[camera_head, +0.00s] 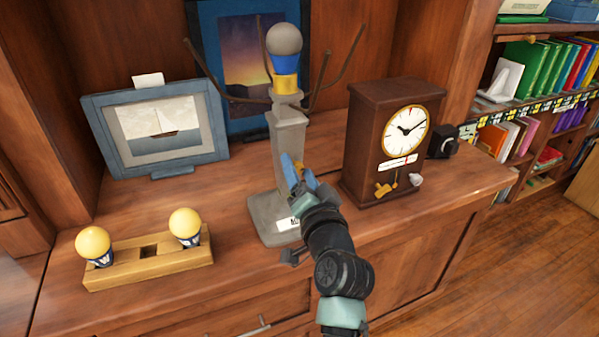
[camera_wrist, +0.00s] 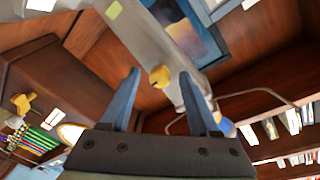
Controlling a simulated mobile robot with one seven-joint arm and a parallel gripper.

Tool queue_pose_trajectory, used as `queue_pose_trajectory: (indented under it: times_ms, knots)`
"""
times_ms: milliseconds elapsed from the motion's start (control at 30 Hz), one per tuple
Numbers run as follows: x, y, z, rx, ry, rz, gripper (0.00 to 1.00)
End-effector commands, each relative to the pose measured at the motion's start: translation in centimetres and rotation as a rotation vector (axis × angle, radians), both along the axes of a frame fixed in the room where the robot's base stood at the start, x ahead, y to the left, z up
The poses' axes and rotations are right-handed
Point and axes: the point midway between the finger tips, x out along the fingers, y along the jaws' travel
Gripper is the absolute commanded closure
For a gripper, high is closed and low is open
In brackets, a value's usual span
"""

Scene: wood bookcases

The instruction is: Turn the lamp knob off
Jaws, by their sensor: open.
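The lamp is a grey stand (camera_head: 289,150) on a square base, with a grey-topped bulb (camera_head: 284,40) in a blue and yellow collar. My gripper (camera_head: 299,167) is at the lower part of its post, with blue fingers pointing up toward it. In the wrist view a small yellow knob (camera_wrist: 160,76) sticks out from the grey lamp post (camera_wrist: 150,45). It shows between my two spread fingers, near their tips, with a gap on both sides. The knob is hidden behind my gripper in the head view. My gripper is open and empty.
A brown clock (camera_head: 390,150) with a yellow key stands to the right. A wooden holder (camera_head: 150,262) with two yellow bulbs stands at the front left. A framed boat picture (camera_head: 160,125) stands behind it. Thin curved branches (camera_head: 330,85) flank the lamp top.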

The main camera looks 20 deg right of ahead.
Motion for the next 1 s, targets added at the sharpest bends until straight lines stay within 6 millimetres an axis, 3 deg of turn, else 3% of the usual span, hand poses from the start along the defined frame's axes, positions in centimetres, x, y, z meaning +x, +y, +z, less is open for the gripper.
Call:
queue_pose_trajectory:
  times_ms: [267,633,1000]
  knots:
    - [0.18,-0.01,0.02,0.0,0.0,0.0,0.38]
    - [0.15,-0.01,0.01,0.0,0.0,0.0,1.0]
    - [0.14,-0.03,-0.16,-0.021,0.0,0.0,1.0]
